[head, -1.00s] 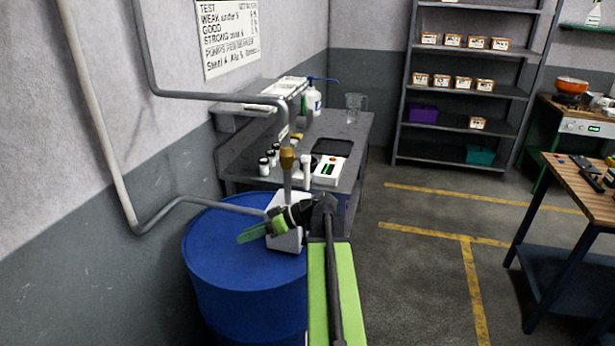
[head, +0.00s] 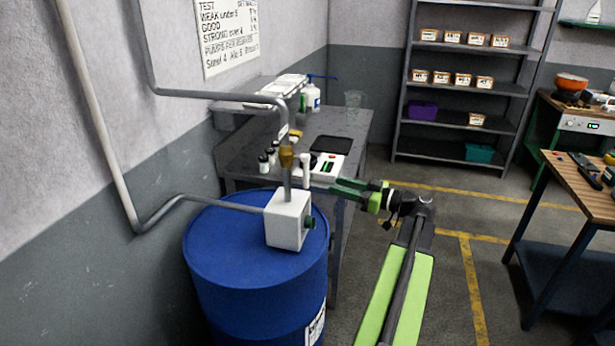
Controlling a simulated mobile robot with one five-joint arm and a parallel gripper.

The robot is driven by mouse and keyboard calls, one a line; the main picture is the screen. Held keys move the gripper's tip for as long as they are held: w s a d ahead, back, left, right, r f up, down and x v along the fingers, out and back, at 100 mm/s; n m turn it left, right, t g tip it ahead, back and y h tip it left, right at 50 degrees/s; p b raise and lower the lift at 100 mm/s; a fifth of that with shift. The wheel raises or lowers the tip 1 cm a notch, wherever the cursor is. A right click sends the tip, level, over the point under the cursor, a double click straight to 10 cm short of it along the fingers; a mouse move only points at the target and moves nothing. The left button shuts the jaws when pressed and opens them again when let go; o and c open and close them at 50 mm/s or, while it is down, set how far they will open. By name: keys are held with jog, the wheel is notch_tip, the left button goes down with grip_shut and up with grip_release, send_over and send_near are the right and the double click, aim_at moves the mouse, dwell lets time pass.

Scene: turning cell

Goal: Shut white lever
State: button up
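A small upright white lever (head: 306,165) shows beside the brass valve fitting (head: 286,157) on the grey pipe, above a white box on the blue drum. The bench lies behind it, and I cannot tell clearly where its lower end joins. My gripper (head: 335,186) is to the right of the lever and points left, with clear room between them in the picture. Its two dark green fingers look slightly apart, with nothing between them.
The white box (head: 287,220) has a green knob (head: 309,222) and sits on the blue drum (head: 240,268). Behind is a grey bench (head: 340,125) with bottles and a meter (head: 327,167). A wooden-topped table (head: 590,195) stands at right. Floor between is open.

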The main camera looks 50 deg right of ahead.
aim_at(305, 177)
jog(key=x, duration=1.2)
jog(key=shift+w, duration=0.1)
jog(key=shift+c, duration=0.3)
grip_shut()
dwell(0.4)
